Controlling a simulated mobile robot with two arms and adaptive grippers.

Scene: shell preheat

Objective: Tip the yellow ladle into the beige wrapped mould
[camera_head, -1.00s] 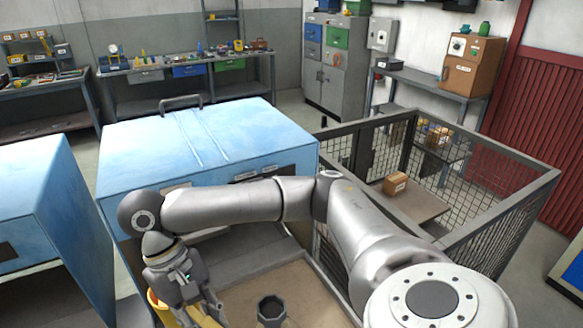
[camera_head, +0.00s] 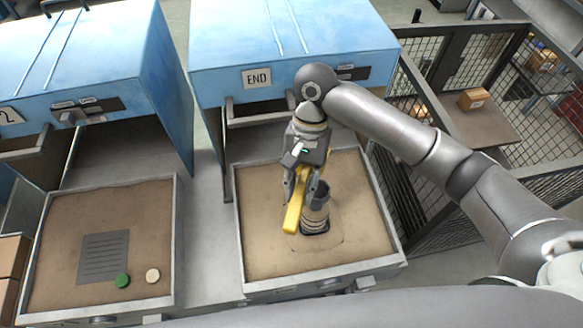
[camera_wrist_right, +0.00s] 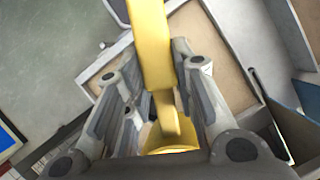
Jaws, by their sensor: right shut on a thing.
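My right gripper (camera_head: 302,188) is shut on the yellow ladle (camera_head: 294,213) above the sand tray under the END sign. In the right wrist view the ladle's handle (camera_wrist_right: 149,45) runs up between the fingers, and part of its bowl shows low down with an orange glow at the bottom edge. The beige wrapped mould (camera_head: 315,217) stands upright in the sand with a dark open top, just right of the ladle's visible part. The gripper partly covers the mould's top. I cannot tell whether ladle and mould touch. My left gripper is out of view.
The sand tray (camera_head: 239,240) has a raised metal rim, with a blue hood (camera_head: 290,40) behind it. A second sand tray (camera_head: 174,240) at left holds a ribbed dark plate, a green disc and a pale disc. A mesh fence (camera_head: 420,85) stands at right.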

